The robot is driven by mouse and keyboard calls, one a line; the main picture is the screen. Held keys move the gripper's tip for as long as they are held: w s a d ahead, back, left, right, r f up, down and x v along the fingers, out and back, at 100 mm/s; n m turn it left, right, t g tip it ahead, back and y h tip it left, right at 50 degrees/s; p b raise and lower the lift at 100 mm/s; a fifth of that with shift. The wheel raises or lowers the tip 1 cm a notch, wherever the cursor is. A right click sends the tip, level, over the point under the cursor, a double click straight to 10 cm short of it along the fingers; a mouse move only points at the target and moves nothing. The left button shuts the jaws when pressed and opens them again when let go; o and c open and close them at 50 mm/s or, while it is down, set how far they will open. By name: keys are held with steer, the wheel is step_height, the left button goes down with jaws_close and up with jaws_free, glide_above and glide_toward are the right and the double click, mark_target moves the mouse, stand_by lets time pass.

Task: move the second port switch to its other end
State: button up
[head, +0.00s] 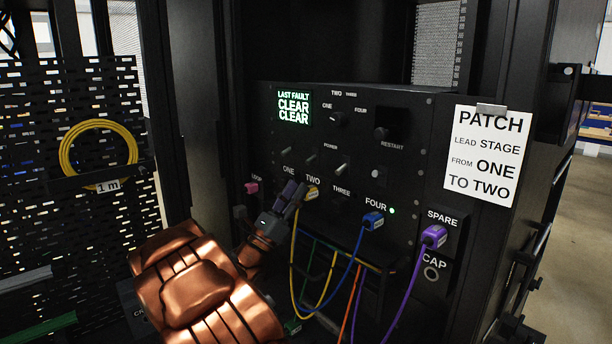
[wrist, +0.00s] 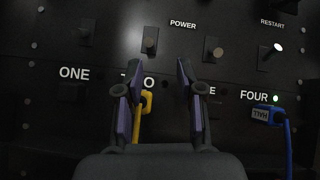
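The second port switch (wrist: 150,40) is a small lever on the black panel, above the label TWO in the wrist view. In the head view the second port switch (head: 311,156) is small and dim; I cannot tell which end it rests at. My gripper (wrist: 158,66) is open, with its two purple-padded fingers apart below the switch and nothing held between them. In the head view my gripper (head: 294,189) is in front of the panel near port TWO. The yellow plug (wrist: 147,99) at port TWO shows behind the left finger; I cannot tell whether they touch.
Other switches stand in the row, such as the third (wrist: 213,49). A blue plug (head: 372,221) sits in port FOUR and a purple plug (head: 434,237) at SPARE. Several cables hang below the panel. A paper note (head: 485,155) is at the right; a yellow coil (head: 98,155) hangs left.

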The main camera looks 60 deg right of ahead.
mark_target(312, 159)
steer(key=shift+n+t, duration=0.5)
steer(key=shift+t, duration=0.2)
steer(key=x, duration=0.5)
steer(key=w+x, duration=0.1)
steer(key=x, duration=0.1)
steer(key=shift+d+r+p, duration=0.2)
steer(key=shift+d+p, duration=0.1)
steer(key=shift+p, duration=0.1)
jaws_close()
